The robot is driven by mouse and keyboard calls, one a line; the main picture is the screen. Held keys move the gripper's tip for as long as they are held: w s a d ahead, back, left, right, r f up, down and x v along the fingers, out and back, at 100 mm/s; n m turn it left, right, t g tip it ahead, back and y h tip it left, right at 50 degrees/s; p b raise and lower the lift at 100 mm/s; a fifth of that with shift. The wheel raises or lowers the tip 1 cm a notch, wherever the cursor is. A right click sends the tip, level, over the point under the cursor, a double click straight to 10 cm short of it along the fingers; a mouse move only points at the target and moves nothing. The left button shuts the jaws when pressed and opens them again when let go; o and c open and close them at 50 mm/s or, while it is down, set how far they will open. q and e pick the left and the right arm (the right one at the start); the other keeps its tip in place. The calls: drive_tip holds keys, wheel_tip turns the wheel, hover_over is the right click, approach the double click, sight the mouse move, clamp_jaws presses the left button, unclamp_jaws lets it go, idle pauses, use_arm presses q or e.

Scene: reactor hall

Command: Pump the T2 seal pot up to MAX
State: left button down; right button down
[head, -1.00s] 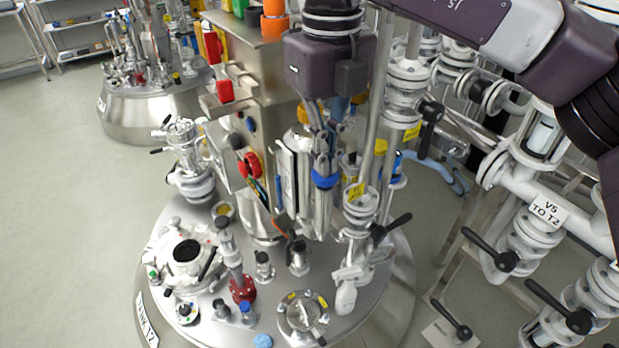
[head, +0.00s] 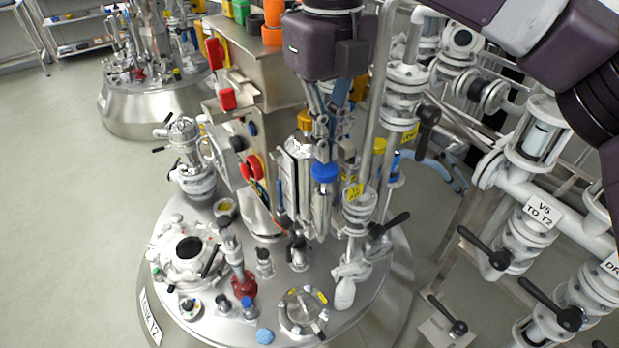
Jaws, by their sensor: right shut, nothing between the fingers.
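Tank T2 (head: 215,318) stands in the middle of the head view, with its domed lid crowded with fittings. Upright metal cylinders stand at the back of the lid, and a blue round knob (head: 325,172) tops a slim silver cylinder (head: 321,210) among them. I cannot tell for sure which is the seal pot, and no MAX mark is readable. My right gripper (head: 323,157) points down just above the blue knob. Its fingers are shut with nothing between them; I cannot tell whether they touch the knob. My left gripper is out of view.
A steel control box (head: 262,75) with red handles and buttons stands left of my right gripper. A vertical pipe (head: 377,120) rises close on its right. Black-handled valves (head: 500,258) and a line labelled V5 TO T2 (head: 540,212) fill the right. Open floor (head: 60,200) lies left.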

sight(325, 168)
drive_tip(key=shift+f+b, duration=1.6)
drive_tip(key=shift+f, duration=0.5)
drive_tip(key=shift+r, duration=0.1)
drive_tip(key=shift+r+p, duration=1.55)
drive_tip(key=shift+r, duration=0.45)
drive_tip(key=shift+f, duration=0.15)
drive_tip(key=shift+f+b, duration=1.55)
drive_tip(key=shift+f, duration=0.35)
drive_tip(key=shift+r+p, duration=1.5)
drive_tip(key=shift+r, duration=0.55)
